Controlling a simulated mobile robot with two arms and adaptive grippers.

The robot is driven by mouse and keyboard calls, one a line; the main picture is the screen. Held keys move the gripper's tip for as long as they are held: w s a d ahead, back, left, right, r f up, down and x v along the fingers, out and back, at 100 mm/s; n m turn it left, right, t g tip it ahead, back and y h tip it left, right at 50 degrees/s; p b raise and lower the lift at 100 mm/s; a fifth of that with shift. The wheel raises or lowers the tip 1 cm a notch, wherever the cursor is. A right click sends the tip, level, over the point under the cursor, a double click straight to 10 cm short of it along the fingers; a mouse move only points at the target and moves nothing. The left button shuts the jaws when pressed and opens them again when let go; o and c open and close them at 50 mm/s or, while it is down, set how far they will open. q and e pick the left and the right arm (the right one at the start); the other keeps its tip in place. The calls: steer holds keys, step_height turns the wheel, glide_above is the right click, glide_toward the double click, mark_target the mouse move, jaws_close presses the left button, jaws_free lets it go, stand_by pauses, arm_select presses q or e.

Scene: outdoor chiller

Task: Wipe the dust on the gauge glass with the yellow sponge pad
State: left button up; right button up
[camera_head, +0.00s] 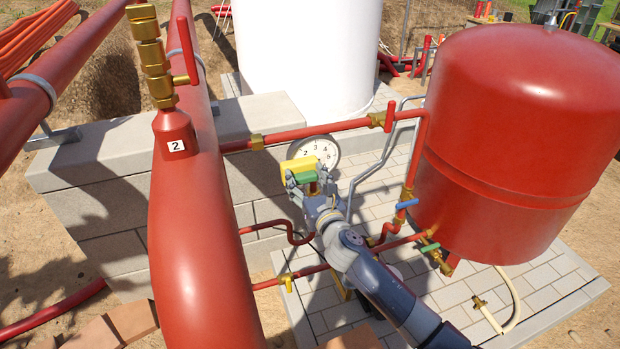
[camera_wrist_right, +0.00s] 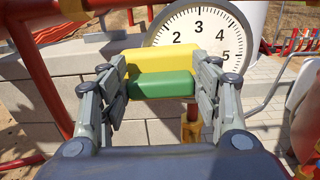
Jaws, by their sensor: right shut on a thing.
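The yellow sponge pad (camera_head: 297,165) with a green part facing me is held in my right gripper (camera_head: 301,180), in front of the lower left of the gauge. In the right wrist view, the sponge pad (camera_wrist_right: 165,70) sits between the two grey fingers of my right gripper (camera_wrist_right: 163,82). The round white gauge (camera_head: 322,150) shows black numbers; its dial also shows in the right wrist view (camera_wrist_right: 207,45). The sponge hides its lower left part. I cannot tell whether the sponge touches the glass, and no dust shows clearly. My left gripper is not in view.
A large red pipe (camera_head: 190,240) stands left of my right arm. A red tank (camera_head: 520,130) stands at the right. A thin red pipe (camera_head: 310,131) runs behind and above the gauge. A grey block wall (camera_head: 100,205) stands behind.

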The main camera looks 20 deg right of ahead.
steer(key=s+p, duration=0.2)
steer(key=s, duration=0.4)
steer(key=shift+d, duration=0.15)
stand_by(0.4)
steer(key=s, duration=0.3)
steer(key=shift+p, duration=0.3)
steer(key=shift+w, duration=0.15)
steer(key=shift+w+r+b, duration=0.15)
steer(key=shift+w, duration=0.9)
steer(key=shift+w+r+b, duration=0.1)
steer(key=shift+w+r, duration=0.1)
steer(key=shift+w, duration=0.85)
steer(key=shift+w+r+b, duration=0.15)
steer(key=shift+w, duration=0.9)
